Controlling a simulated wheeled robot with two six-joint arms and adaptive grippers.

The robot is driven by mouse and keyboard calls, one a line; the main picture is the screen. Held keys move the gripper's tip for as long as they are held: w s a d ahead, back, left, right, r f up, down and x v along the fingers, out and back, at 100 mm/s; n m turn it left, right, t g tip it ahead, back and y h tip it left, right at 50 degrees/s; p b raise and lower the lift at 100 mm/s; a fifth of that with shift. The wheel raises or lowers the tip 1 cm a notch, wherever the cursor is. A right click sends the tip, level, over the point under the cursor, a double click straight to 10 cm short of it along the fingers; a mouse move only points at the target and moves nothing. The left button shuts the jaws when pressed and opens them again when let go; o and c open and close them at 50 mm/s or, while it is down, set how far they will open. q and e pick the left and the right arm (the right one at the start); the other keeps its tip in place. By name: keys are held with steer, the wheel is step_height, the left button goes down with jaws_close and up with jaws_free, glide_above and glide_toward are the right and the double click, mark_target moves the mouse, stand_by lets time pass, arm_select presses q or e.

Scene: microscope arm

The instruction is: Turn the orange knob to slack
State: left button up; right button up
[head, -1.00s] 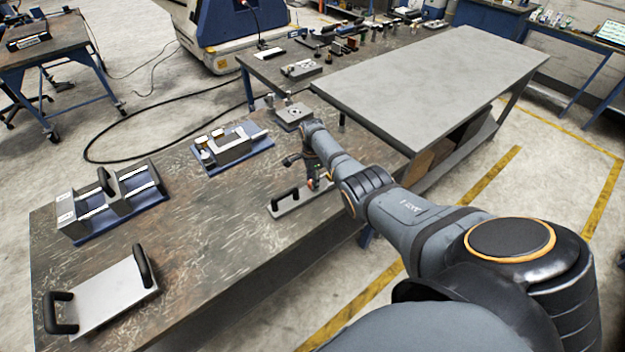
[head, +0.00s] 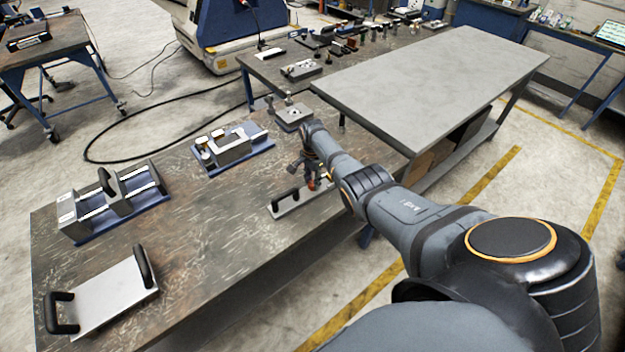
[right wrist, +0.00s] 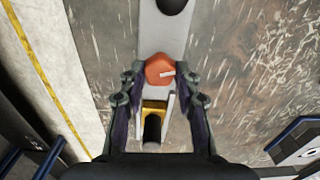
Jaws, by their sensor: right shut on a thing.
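The orange knob (right wrist: 159,69) sits on a light metal plate (right wrist: 163,35), seen from above in the right wrist view. A short white mark on the knob points right there. My right gripper (right wrist: 160,74) has its fingers on both sides of the knob and is shut on it. A yellow block with a black cylinder (right wrist: 153,118) lies between the fingers' bases in that view. In the head view the knob (head: 312,184) is a small orange patch below my right gripper (head: 308,176), partly hidden by it. My left gripper is not in view.
The plate has a black handle (head: 285,198) close by. On the worn bench stand a blue-based fixture (head: 232,150), a grey slotted fixture (head: 112,200) and a handled metal plate (head: 105,295). A grey table (head: 440,85) stands to the right. The bench middle is clear.

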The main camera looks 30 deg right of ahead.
steer(key=n, duration=0.4)
steer(key=shift+n, duration=0.3)
steer(key=n, duration=0.3)
steer(key=shift+n, duration=0.3)
steer(key=n, duration=0.4)
steer(key=shift+n, duration=0.3)
steer(key=n, duration=0.3)
steer(key=shift+n, duration=0.3)
steer(key=n, duration=0.4)
steer(key=shift+n, duration=0.3)
steer(key=n, duration=0.3)
steer(key=shift+n, duration=0.3)
steer(key=n, duration=0.3)
steer(key=shift+n, duration=2.1)
